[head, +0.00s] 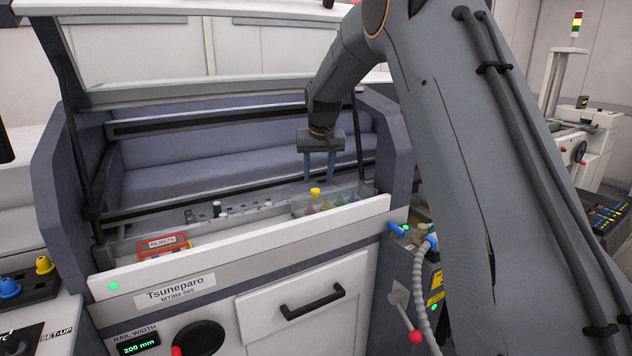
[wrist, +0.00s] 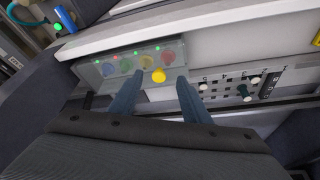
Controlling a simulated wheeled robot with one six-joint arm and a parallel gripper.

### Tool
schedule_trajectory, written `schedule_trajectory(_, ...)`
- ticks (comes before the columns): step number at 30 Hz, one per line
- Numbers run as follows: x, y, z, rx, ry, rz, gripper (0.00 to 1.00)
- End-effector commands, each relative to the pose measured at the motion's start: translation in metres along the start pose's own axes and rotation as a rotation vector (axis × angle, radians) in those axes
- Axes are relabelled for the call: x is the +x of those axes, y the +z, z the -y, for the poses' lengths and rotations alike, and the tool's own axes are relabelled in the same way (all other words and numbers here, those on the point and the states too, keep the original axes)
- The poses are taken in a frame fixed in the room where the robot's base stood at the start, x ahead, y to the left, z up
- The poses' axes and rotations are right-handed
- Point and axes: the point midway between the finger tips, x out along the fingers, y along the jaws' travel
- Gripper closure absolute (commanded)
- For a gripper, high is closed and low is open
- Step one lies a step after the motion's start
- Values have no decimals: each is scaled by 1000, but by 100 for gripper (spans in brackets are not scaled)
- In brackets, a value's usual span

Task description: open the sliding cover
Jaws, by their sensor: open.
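A clear box with a see-through cover (head: 343,194) sits at the right end of the ledge behind the white front panel. The cover also shows in the wrist view (wrist: 112,83). A yellow knob (head: 315,191) stands up from it, and coloured round parts show through underneath. My gripper (head: 319,180) points down above the knob, open and empty. In the wrist view the yellow knob (wrist: 158,76) appears between the two blue fingertips (wrist: 161,82). The fingers seem apart from the knob; the exact height gap is hard to tell.
A red-edged rejects tray (head: 164,246) lies at the left end of the ledge. A plate with holes and pegs (wrist: 240,87) lies beside the clear box. The white front panel (head: 240,247) runs along the front, and a raised hood (head: 200,90) hangs above.

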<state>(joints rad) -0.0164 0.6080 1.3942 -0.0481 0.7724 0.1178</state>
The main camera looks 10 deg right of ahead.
Motion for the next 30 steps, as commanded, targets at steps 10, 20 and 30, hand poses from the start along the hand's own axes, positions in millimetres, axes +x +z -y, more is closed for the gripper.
schedule_trajectory(10,20,-23,2,6,1,-20,57)
schedule_trajectory(20,65,-24,2,5,1,-22,57)
schedule_trajectory(30,76,-25,2,5,1,-24,57)
